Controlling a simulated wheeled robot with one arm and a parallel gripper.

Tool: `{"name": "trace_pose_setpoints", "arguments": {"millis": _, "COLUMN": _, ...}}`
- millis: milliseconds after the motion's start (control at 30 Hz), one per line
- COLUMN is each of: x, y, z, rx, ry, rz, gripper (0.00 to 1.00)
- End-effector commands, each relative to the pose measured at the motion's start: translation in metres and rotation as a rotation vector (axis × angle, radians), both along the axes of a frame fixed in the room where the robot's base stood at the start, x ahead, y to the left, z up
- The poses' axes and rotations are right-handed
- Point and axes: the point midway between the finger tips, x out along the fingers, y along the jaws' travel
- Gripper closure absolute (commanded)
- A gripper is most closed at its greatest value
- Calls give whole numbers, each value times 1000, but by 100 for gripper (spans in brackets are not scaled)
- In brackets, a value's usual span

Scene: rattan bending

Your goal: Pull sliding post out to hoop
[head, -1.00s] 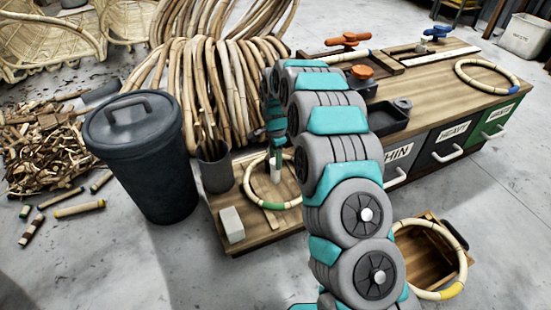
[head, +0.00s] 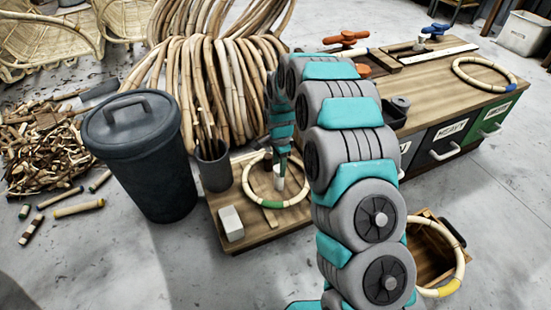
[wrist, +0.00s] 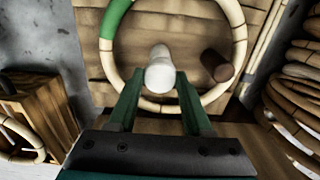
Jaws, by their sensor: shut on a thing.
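The sliding post (head: 279,183) is a short white cylinder on a wooden board (head: 243,237). It stands inside the pale rattan hoop (head: 249,192), which lies on the board and has a green band. My gripper (head: 281,164) reaches down to the post from above. In the wrist view the post (wrist: 159,72) sits between the green fingertips of my gripper (wrist: 160,80), which is shut on it. The hoop (wrist: 239,35) curves around the post there. The post is close to the hoop's near side; a contact between them is hidden by the fingers.
A dark brown peg (wrist: 216,65) is inside the hoop near its right side. A pale block (head: 231,223) lies on the board. A dark lidded bin (head: 140,165) and a pot of rods (head: 213,166) stand to the left. A labelled cabinet (head: 450,105) stands at right.

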Motion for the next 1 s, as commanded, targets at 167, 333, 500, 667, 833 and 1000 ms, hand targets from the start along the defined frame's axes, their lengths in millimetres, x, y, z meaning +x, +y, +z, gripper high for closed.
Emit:
{"name": "trace_pose_setpoints", "arguments": {"millis": 167, "x": -26, "y": -11, "z": 2, "rx": -1, "ry": 2, "rz": 1, "gripper": 100}}
{"name": "trace_pose_setpoints", "arguments": {"millis": 333, "x": -50, "y": -21, "z": 1, "rx": -1, "ry": 2, "rz": -1, "gripper": 100}}
{"name": "trace_pose_setpoints", "arguments": {"millis": 500, "x": -67, "y": -28, "z": 1, "rx": 0, "ry": 0, "rz": -1, "gripper": 100}}
{"name": "trace_pose_setpoints", "arguments": {"millis": 667, "x": -72, "y": -30, "z": 1, "rx": -1, "ry": -2, "rz": -1, "gripper": 100}}
{"name": "trace_pose_setpoints", "arguments": {"millis": 833, "x": -73, "y": -31, "z": 0, "rx": -2, "ry": 3, "rz": 0, "gripper": 100}}
{"name": "trace_pose_setpoints", "arguments": {"millis": 1000, "x": -74, "y": -31, "z": 0, "rx": -3, "ry": 6, "rz": -1, "gripper": 40}}
